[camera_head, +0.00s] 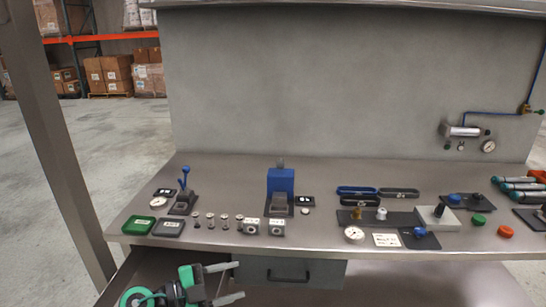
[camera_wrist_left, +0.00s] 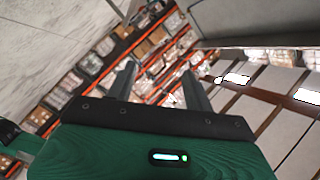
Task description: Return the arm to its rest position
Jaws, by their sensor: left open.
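My left gripper (camera_head: 232,282) is low in the head view, in front of the bench and below its front edge. Its two grey fingers point right and stand apart with nothing between them. In the left wrist view the fingers (camera_wrist_left: 160,88) are also spread and empty, with warehouse shelves far behind them. The green and black arm part behind the fingers is mine. My right gripper shows in neither view.
A steel bench (camera_head: 330,232) carries a blue-handled lever (camera_head: 184,178), a blue device (camera_head: 281,182), several small weights and fittings. A drawer (camera_head: 290,272) sits below its front edge. Left of the bench stands a post (camera_head: 52,130); the floor (camera_head: 120,130) beyond is open.

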